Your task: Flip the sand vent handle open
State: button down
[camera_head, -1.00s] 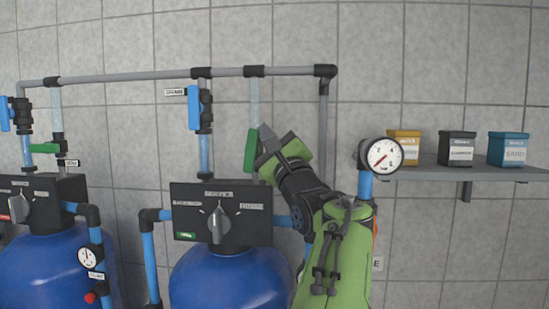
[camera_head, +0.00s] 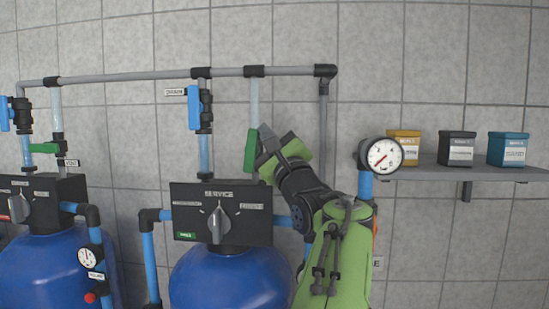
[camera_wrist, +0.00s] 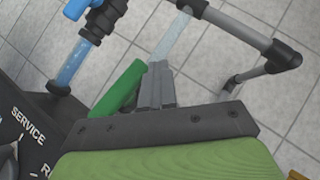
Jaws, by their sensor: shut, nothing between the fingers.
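The green vent handle (camera_head: 251,150) stands nearly upright along the clear vertical pipe (camera_head: 255,100) above the right blue tank. The handle also shows in the wrist view (camera_wrist: 120,90), slanted, just left of my fingers. My gripper (camera_head: 267,138) is shut and empty, immediately right of the handle. In the wrist view my fingertips (camera_wrist: 158,75) lie close beside the handle and over the line of the pipe. I cannot tell whether they touch the handle. The valve body behind the handle is mostly hidden by my gripper, and no sand label is readable on it.
A black control head with a grey knob (camera_head: 217,222) sits below left on the blue tank (camera_head: 230,280). A blue-handled valve (camera_head: 195,108) is left. A gauge (camera_head: 384,156) and a shelf (camera_head: 470,172) with boxes are right. Another green handle (camera_head: 45,148) lies level at far left.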

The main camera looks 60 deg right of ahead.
jog(key=shift+f, duration=0.1)
jog(key=b+v, duration=0.7)
jog(key=v, duration=0.8)
jog(key=shift+s+a+f, duration=0.2)
jog(key=shift+a+f, duration=0.05)
